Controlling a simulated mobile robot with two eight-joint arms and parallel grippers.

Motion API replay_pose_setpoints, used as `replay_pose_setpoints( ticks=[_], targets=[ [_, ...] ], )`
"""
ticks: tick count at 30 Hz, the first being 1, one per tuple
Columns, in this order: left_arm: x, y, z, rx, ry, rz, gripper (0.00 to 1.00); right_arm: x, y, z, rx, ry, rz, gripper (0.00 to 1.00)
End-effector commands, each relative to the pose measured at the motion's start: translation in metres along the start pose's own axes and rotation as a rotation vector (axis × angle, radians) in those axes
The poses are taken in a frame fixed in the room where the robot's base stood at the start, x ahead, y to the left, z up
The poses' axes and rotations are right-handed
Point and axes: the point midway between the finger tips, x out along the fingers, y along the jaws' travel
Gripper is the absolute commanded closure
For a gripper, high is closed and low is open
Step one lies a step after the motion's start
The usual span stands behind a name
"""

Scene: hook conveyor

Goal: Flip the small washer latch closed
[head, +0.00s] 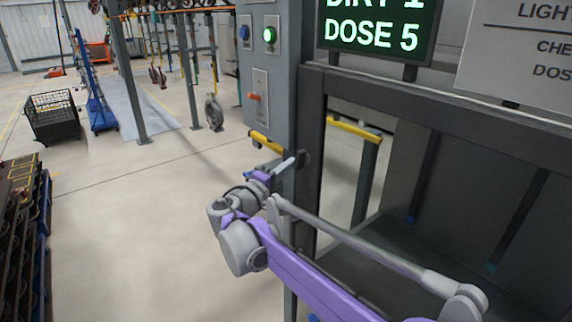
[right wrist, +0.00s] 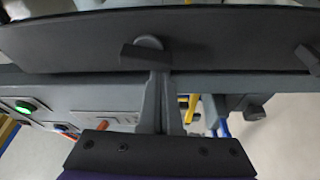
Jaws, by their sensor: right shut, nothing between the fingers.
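My right gripper (head: 288,163) is at the edge of the washer's dark frame (head: 312,130), its arm coming in from the lower right. In the right wrist view my right gripper's fingers (right wrist: 157,80) are together, with nothing between them. A small dark latch (right wrist: 146,52), a bar on a round pivot, sits on the dark panel right at the fingertips. Whether they touch it I cannot tell. In the head view a small dark piece (head: 303,158), likely this latch, shows beside the fingertips. My left gripper is not in view.
A grey control post (head: 266,80) carries a lit green button (head: 269,35) and an orange lever (head: 254,97). A display (head: 377,30) reads DOSE 5. Another dark fitting (right wrist: 308,58) is at the panel's right. A yellow bar (head: 354,130) crosses behind the frame. Open floor lies left.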

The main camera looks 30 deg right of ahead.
Motion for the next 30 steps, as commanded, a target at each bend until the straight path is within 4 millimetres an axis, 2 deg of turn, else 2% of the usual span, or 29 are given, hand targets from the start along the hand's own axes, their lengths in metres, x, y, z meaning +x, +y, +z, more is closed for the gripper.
replay_pose_setpoints(
  ticks=[4, 30],
  targets=[
    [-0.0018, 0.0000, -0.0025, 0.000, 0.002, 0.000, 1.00, -0.0003, 0.0001, 0.0011, -0.051, 0.000, -0.019, 1.00],
    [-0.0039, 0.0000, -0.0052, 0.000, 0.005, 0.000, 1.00, -0.0012, -0.0021, 0.0032, -0.047, 0.000, -0.017, 1.00]
  ],
)
